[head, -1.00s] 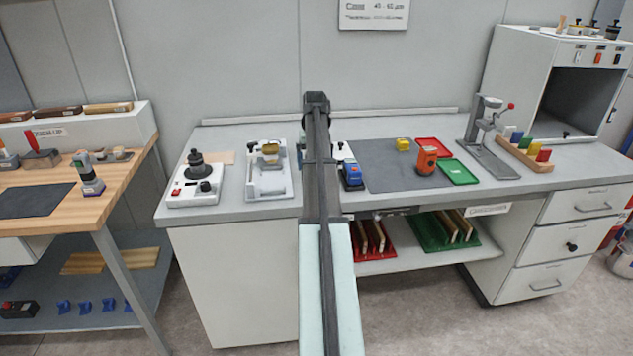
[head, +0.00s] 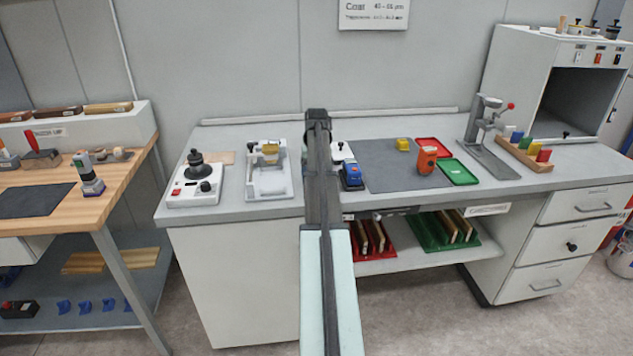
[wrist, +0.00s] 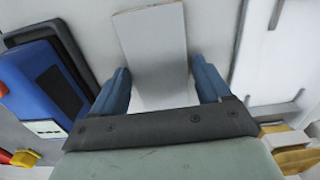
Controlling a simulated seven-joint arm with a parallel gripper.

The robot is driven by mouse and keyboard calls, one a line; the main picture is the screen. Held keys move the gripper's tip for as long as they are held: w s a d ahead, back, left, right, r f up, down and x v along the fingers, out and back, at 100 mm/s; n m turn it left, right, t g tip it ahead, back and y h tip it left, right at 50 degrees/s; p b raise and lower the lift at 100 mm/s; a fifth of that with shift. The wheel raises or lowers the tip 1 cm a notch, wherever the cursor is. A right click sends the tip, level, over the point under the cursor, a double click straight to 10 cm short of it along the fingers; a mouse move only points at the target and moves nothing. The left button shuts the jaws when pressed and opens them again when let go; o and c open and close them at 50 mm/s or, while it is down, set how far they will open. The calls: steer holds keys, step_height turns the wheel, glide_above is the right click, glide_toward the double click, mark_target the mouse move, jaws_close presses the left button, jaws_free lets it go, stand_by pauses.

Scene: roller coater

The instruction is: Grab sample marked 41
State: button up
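In the wrist view, my gripper (wrist: 161,68) has its two blue fingers spread wide. A plain light grey panel (wrist: 154,35) lies in line with the space between the fingers. I see no clear grip on it, and no number can be read on it. In the head view my arm hides the gripper and this panel. More panels stand in a red rack (head: 373,252) and a green rack (head: 432,240) on the shelf below the bench. No mark 41 is readable on any of them.
A blue device (head: 352,176), also in the wrist view (wrist: 35,90), stands beside the gripper. A white-framed device (head: 268,188) is to its left.

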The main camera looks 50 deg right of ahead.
steer(key=c, duration=0.8)
